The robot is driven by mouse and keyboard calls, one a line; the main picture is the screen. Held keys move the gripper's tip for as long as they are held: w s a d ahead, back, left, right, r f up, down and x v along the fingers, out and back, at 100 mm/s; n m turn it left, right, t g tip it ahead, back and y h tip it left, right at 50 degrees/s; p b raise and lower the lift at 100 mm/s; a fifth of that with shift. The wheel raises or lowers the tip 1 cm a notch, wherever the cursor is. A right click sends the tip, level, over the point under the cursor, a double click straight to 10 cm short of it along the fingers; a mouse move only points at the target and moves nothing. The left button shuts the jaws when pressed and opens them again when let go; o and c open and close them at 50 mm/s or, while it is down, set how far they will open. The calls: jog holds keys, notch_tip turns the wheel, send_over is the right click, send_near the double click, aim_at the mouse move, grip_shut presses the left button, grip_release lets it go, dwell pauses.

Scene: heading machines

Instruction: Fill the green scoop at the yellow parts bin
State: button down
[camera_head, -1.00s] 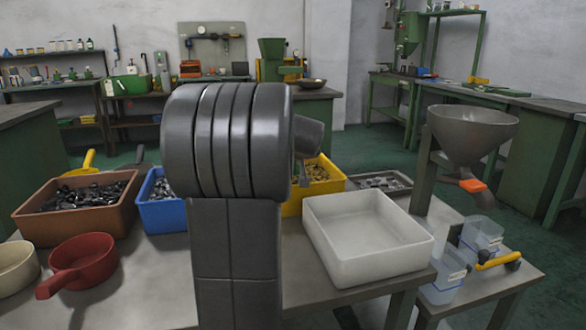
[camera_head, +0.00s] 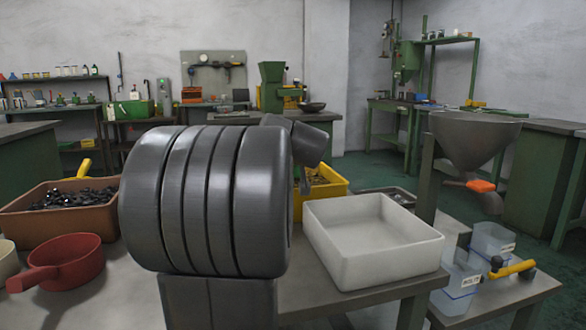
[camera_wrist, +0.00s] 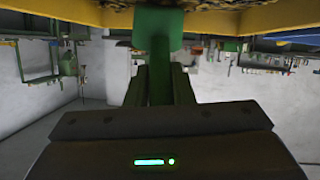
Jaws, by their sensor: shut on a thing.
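My gripper (camera_wrist: 158,74) shows in the wrist view, shut on the handle of the green scoop (camera_wrist: 158,25). The wrist picture is upside down. The scoop's green head reaches to the rim of the yellow parts bin (camera_wrist: 85,12), and small brassy parts show beyond it at the top edge. I cannot tell whether the scoop holds any parts. In the head view the yellow parts bin (camera_head: 338,187) stands behind the white tray, partly covered by my arm. The gripper and scoop are hidden behind my arm there.
An empty white tray (camera_head: 420,255) sits right of my arm. A grey funnel (camera_head: 475,140) with an orange outlet stands over clear containers (camera_head: 458,283).

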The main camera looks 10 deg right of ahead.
jog(key=shift+t, duration=0.8)
jog(key=shift+s+a+r, duration=0.1)
jog(key=shift+s+r, duration=0.15)
jog(key=shift+r, duration=1)
jog(key=shift+s+d+r, duration=0.1)
jog(key=shift+s+r, duration=0.1)
jog(key=shift+r, duration=1)
jog(key=shift+s+a+r, duration=0.1)
jog(key=shift+s+r, duration=0.15)
jog(key=shift+r, duration=1)
